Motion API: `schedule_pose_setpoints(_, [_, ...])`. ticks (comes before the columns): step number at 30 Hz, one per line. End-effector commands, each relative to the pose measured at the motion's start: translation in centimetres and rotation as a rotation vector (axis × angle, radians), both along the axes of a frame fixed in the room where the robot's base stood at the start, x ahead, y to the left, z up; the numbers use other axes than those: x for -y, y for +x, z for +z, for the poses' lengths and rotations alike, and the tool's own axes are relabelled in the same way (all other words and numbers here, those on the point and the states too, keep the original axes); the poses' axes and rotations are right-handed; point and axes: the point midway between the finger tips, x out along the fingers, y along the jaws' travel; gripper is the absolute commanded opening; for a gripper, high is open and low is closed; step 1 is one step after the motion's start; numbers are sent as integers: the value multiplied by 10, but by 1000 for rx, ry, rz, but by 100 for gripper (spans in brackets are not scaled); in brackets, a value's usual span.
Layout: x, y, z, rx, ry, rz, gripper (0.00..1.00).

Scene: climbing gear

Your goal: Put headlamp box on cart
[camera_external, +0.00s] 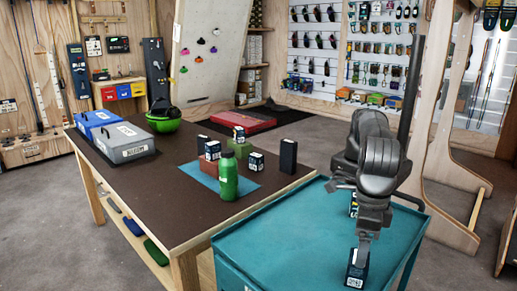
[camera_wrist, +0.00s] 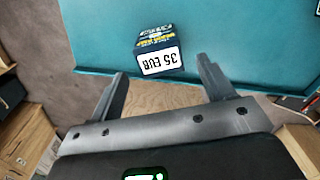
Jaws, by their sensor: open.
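The cart (camera_external: 300,232) is teal and stands at the front right; its teal top (camera_wrist: 235,35) fills much of the wrist view. A small dark box with a white label (camera_external: 356,270) is on the cart near its front edge. In the wrist view a dark box (camera_wrist: 154,38) shows a "35 EUR" label and sits just beyond my fingertips. My gripper (camera_external: 362,246) points down over the cart; its two fingers (camera_wrist: 162,75) are apart with nothing between them. Another small labelled box (camera_external: 353,208) is partly hidden behind my arm. I cannot read which one is the headlamp box.
A brown-topped table (camera_external: 150,195) beside the cart holds a green bottle (camera_external: 228,176), a black box (camera_external: 288,156), several small labelled boxes, a grey case (camera_external: 124,143) and a green helmet (camera_external: 163,122). The cart's left part is clear.

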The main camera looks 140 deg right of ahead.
Motion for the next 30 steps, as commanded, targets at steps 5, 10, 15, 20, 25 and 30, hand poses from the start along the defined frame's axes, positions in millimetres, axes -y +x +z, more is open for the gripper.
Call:
schedule_pose_setpoints(5, [6,1,13,8,3,-28,74])
schedule_pose_setpoints(10, [30,0,61,39,16,-148,74])
schedule_pose_setpoints(15, [65,-12,118,77,37,-311,74])
schedule_pose_setpoints(20, [100,-34,165,111,60,-466,74])
schedule_pose_setpoints(25, [138,-67,207,145,88,-631,74])
schedule_pose_setpoints(30, [176,-110,240,179,122,-798,74])
